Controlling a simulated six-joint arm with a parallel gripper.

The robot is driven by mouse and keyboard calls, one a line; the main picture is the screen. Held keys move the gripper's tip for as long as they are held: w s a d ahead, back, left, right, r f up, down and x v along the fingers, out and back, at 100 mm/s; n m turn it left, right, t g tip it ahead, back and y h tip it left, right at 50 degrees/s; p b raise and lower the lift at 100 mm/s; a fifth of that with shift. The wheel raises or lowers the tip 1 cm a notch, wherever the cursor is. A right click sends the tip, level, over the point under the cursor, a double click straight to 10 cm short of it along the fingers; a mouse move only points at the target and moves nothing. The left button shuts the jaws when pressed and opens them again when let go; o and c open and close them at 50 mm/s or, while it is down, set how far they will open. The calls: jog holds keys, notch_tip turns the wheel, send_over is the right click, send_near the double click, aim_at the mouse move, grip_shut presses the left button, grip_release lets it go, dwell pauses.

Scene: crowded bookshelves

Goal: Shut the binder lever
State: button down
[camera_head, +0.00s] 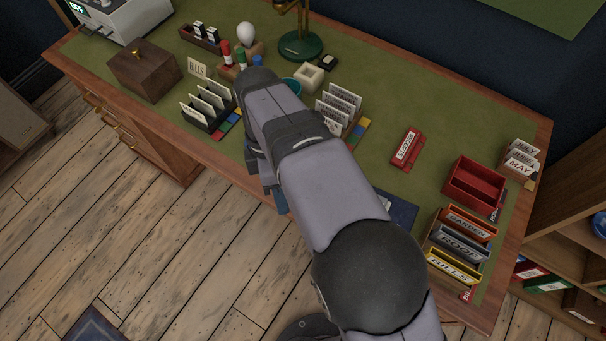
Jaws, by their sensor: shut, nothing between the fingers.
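A dark blue flat thing (400,209) lies on the desk at the right side of my arm, with a narrow pale strip at its edge. It may be the binder, but my arm covers much of it and I cannot make out a lever. My arm runs from the bottom right up to the middle of the desk and folds back beneath itself. Blue-capped wrist parts show along its left side. The gripper itself is hidden behind the arm.
A red labelled thing (407,149) lies on the green desk top (440,115). A red tray (475,184) and several labelled boxes stand at the right. Card holders (208,107) and a wooden box (145,71) are at left. A green lamp base (300,46) stands behind.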

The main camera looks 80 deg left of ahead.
jog(key=shift+s, duration=0.1)
dwell(0.3)
jog(key=w+d+f+p, duration=0.2)
jog(key=w+f+p, duration=0.1)
jog(key=f, duration=0.5)
jog(key=shift+w+d+p, duration=0.35)
jog(key=shift+w+p, duration=0.05)
jog(key=shift+w, duration=0.1)
jog(key=shift+f, duration=0.1)
dwell(0.4)
jog(key=shift+w+d+g+y, duration=0.1)
jog(key=shift+w+g+y, duration=0.05)
jog(key=shift+g+y, duration=0.15)
jog(key=shift+w+d+r+g+y+b, duration=0.2)
jog(key=shift+r+g+y+b, duration=0.15)
jog(key=shift+g+y, duration=0.35)
